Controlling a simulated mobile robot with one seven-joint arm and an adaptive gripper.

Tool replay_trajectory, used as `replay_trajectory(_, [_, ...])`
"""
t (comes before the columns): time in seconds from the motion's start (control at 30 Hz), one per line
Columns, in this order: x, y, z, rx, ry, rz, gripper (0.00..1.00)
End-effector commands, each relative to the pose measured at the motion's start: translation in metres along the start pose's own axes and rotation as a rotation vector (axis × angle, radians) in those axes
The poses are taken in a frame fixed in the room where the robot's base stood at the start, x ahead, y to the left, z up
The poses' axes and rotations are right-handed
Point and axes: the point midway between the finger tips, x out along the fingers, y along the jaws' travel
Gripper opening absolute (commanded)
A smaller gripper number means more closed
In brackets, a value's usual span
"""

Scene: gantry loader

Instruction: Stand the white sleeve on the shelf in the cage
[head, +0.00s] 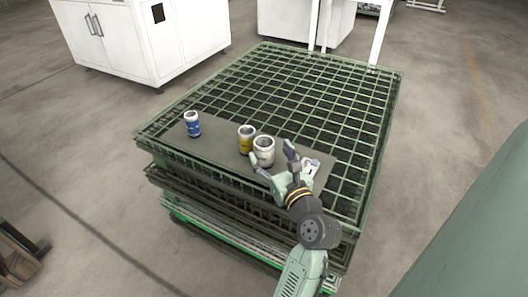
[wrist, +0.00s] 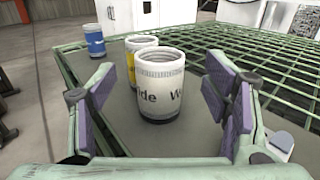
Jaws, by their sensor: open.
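The white sleeve (head: 264,152) stands upright on a flat grey board (head: 215,153) at the near end of the green mesh cage (head: 290,80). In the wrist view the sleeve (wrist: 161,88) shows dark lettering, a ring-shaped rim and an open top. My gripper (head: 276,163) is open, its fingers just in front of and to either side of the sleeve. In the wrist view a gap shows between the sleeve and each purple finger pad. Whether the fingertips reach past its near side is hard to tell.
A yellow-labelled can (head: 246,139) stands close behind the sleeve. A blue can (head: 192,124) stands farther left on the board. A small white object (head: 310,166) lies right of my gripper. White cabinets (head: 140,38) stand behind the cage. The mesh beyond the board is clear.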

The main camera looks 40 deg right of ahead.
Motion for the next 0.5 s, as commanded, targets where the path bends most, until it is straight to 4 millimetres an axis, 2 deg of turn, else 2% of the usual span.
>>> replay_trajectory(0.3, [0.044,0.001,0.002,0.000,-0.001,0.001,0.70])
replay_trajectory(0.5, [0.051,0.001,0.002,-0.002,-0.001,-0.001,0.70])
